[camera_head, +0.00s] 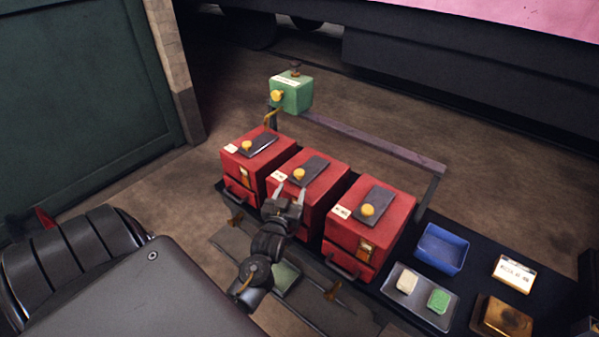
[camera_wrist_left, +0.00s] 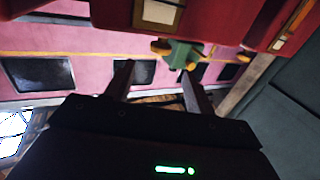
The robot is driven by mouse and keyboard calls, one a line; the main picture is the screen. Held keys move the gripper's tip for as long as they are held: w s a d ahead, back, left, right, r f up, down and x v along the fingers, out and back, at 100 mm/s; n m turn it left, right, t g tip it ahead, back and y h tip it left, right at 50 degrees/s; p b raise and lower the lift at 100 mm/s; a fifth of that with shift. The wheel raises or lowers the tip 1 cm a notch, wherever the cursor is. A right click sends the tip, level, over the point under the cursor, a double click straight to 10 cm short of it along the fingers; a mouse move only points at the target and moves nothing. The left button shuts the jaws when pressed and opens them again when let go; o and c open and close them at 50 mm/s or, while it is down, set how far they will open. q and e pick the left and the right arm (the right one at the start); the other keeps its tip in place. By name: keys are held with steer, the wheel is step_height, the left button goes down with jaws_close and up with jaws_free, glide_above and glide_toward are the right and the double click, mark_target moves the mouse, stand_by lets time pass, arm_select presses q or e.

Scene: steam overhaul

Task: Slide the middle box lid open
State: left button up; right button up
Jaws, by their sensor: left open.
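Three red boxes stand in a row. The middle box (camera_head: 328,197) has a dark grey lid (camera_head: 315,166) on top with a yellow knob (camera_head: 299,175) near its front end. The lid lies over the box top, and I see no opening beside it. My left gripper (camera_head: 289,190) is open and empty, fingers up, in front of the middle box and below the knob; I cannot tell whether it touches the box. In the left wrist view the two fingers (camera_wrist_left: 155,72) are spread with nothing between them, and a red box (camera_wrist_left: 223,20) shows above. My right gripper is not in view.
The left box (camera_head: 239,166) and right box (camera_head: 391,218) flank the middle one closely, with similar lids and knobs. A green box (camera_head: 298,95) stands behind. A blue tray (camera_head: 458,237), a grey tray (camera_head: 409,309) and a brass-coloured block (camera_head: 502,318) lie to the right.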

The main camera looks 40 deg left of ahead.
mark_target(299, 174)
arm_select(q)
steer(key=p+x, duration=0.1)
steer(key=x, duration=0.7)
steer(key=shift+w+a+p, duration=0.1)
steer(key=shift+w+p, duration=0.2)
steer(key=shift+w, duration=0.05)
steer(key=shift+w+a, duration=0.25)
steer(key=shift+w, duration=0.25)
steer(key=shift+c, duration=0.6)
jaws_close()
steer(key=shift+d, duration=0.1)
